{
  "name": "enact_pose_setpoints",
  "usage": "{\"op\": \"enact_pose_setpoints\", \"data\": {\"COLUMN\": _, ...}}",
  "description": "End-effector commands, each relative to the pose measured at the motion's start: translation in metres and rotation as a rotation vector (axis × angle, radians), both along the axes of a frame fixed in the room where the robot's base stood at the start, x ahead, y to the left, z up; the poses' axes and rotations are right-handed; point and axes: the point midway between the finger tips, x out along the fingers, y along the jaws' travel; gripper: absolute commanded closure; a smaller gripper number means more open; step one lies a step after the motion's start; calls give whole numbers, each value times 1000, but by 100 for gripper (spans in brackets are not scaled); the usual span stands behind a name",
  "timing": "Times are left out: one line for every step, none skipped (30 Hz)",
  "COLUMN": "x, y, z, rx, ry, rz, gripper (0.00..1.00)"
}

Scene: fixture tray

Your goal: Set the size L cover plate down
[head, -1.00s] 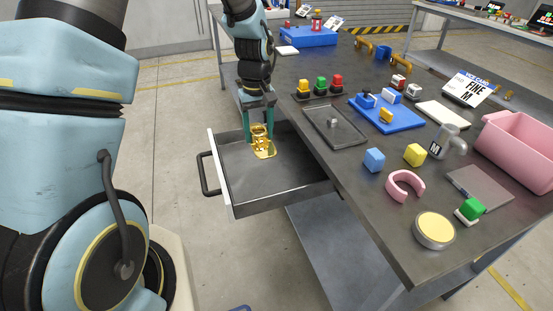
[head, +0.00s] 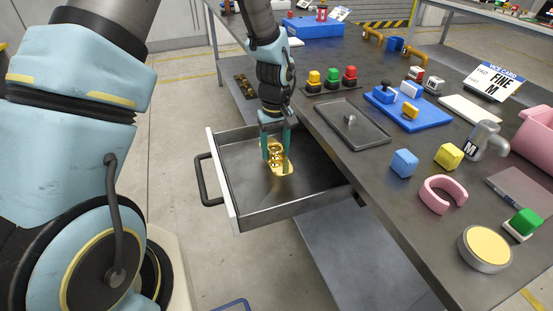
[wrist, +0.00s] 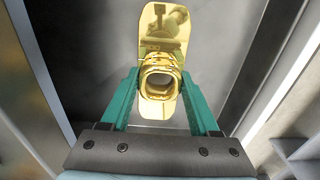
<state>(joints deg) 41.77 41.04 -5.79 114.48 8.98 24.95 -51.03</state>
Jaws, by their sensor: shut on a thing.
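The cover plate (head: 286,168) is a shiny gold plate with rounded ends and a raised ringed collar. It is in or just above the open drawer (head: 238,190); I cannot tell whether it touches the drawer floor. My gripper (head: 277,155) points down into the drawer, its teal fingers on either side of the collar. In the wrist view the plate (wrist: 163,32) stretches away from my gripper (wrist: 158,90), which is shut on the collar. No size mark on the plate can be read.
The drawer is otherwise empty, with a black handle (head: 203,180) at its left. On the bench are a grey tray (head: 372,138), a blue board (head: 432,118) with parts, a blue cube (head: 404,163), a yellow cube (head: 449,156) and a pink ring (head: 437,207).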

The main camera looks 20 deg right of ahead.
Motion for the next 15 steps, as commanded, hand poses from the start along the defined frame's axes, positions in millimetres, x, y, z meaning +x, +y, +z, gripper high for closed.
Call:
{"op": "enact_pose_setpoints", "data": {"x": 0, "y": 0, "z": -3, "rx": 0, "ry": 0, "rz": 0, "gripper": 100}}
{"op": "enact_pose_setpoints", "data": {"x": 0, "y": 0, "z": -6, "rx": 1, "ry": 0, "rz": -1, "gripper": 100}}
{"op": "enact_pose_setpoints", "data": {"x": 0, "y": 0, "z": -10, "rx": 1, "ry": 1, "rz": -1, "gripper": 100}}
{"op": "enact_pose_setpoints", "data": {"x": 0, "y": 0, "z": -15, "rx": 1, "ry": 1, "rz": -2, "gripper": 100}}
{"op": "enact_pose_setpoints", "data": {"x": 0, "y": 0, "z": -19, "rx": 2, "ry": 1, "rz": -2, "gripper": 100}}
{"op": "enact_pose_setpoints", "data": {"x": 0, "y": 0, "z": -25, "rx": 2, "ry": 2, "rz": -2, "gripper": 100}}
{"op": "enact_pose_setpoints", "data": {"x": 0, "y": 0, "z": -30, "rx": 1, "ry": 1, "rz": -1, "gripper": 100}}
{"op": "enact_pose_setpoints", "data": {"x": 0, "y": 0, "z": -33, "rx": 1, "ry": 1, "rz": 0, "gripper": 100}}
{"op": "enact_pose_setpoints", "data": {"x": 0, "y": 0, "z": -38, "rx": 1, "ry": 1, "rz": -1, "gripper": 100}}
{"op": "enact_pose_setpoints", "data": {"x": 0, "y": 0, "z": -40, "rx": 1, "ry": 0, "rz": -1, "gripper": 100}}
{"op": "enact_pose_setpoints", "data": {"x": 0, "y": 0, "z": -42, "rx": 0, "ry": -1, "rz": -2, "gripper": 100}}
{"op": "enact_pose_setpoints", "data": {"x": 0, "y": 0, "z": -44, "rx": -1, "ry": -1, "rz": -2, "gripper": 100}}
{"op": "enact_pose_setpoints", "data": {"x": 1, "y": 0, "z": -44, "rx": -1, "ry": -2, "rz": -2, "gripper": 100}}
{"op": "enact_pose_setpoints", "data": {"x": 1, "y": 0, "z": -44, "rx": -1, "ry": -2, "rz": -2, "gripper": 100}}
{"op": "enact_pose_setpoints", "data": {"x": 1, "y": 0, "z": -44, "rx": -2, "ry": -2, "rz": -2, "gripper": 100}}
